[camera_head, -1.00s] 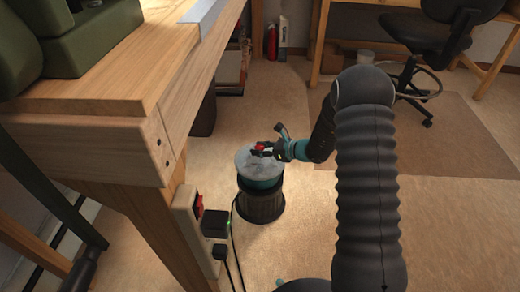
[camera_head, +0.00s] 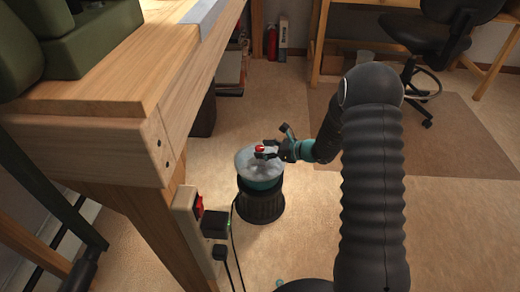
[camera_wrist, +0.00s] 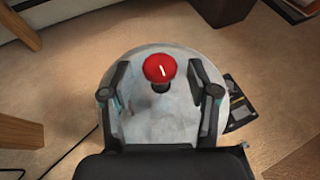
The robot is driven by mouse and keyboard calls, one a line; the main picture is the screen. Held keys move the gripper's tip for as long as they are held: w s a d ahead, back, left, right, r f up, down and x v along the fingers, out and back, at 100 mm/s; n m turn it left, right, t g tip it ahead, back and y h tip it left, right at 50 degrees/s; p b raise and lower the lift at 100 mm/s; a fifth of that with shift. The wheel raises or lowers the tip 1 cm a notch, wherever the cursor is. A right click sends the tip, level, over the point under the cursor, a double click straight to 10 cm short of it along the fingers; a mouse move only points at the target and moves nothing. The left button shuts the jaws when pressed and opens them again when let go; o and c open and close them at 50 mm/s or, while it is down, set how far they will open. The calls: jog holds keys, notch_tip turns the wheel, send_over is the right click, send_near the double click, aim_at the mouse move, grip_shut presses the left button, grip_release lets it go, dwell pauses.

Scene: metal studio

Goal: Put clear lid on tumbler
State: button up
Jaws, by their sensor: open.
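The clear lid (camera_head: 250,158) sits on top of the tumbler (camera_head: 260,204), a dark ribbed drum with a teal band, on the floor beside the workbench leg. The lid has a red knob (camera_head: 260,149) on a dark stem. In the wrist view the clear lid (camera_wrist: 160,132) fills the middle and its red knob (camera_wrist: 159,68) stands just beyond and between my fingertips. My gripper (camera_wrist: 162,78) is open, with one finger on each side of the knob and apart from it. In the head view my gripper (camera_head: 270,149) is at the right of the knob.
A wooden workbench (camera_head: 95,140) stands close on the left, with a power strip (camera_head: 190,215) and cables by its leg. An office chair (camera_head: 430,45) stands on a mat at the back right. The floor right of the tumbler is clear.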

jog(key=v, duration=1)
jog(key=s+a+r+n+g+h, duration=0.1)
jog(key=s+r+n+g+h, duration=0.3)
jog(key=s+r+n, duration=1)
jog(key=s+d+r+n+t+h, duration=0.2)
jog(key=s+d+r+n+h, duration=0.2)
jog(key=s, duration=0.5)
jog(key=s+d+r+n+t+h, duration=0.2)
jog(key=s+d+r+n+h, duration=0.2)
jog(key=s, duration=0.6)
notch_tip(320, 180, up, 2)
jog(key=shift+d+n, duration=0.4)
jog(key=shift+d, duration=0.65)
jog(key=shift+s, duration=0.15)
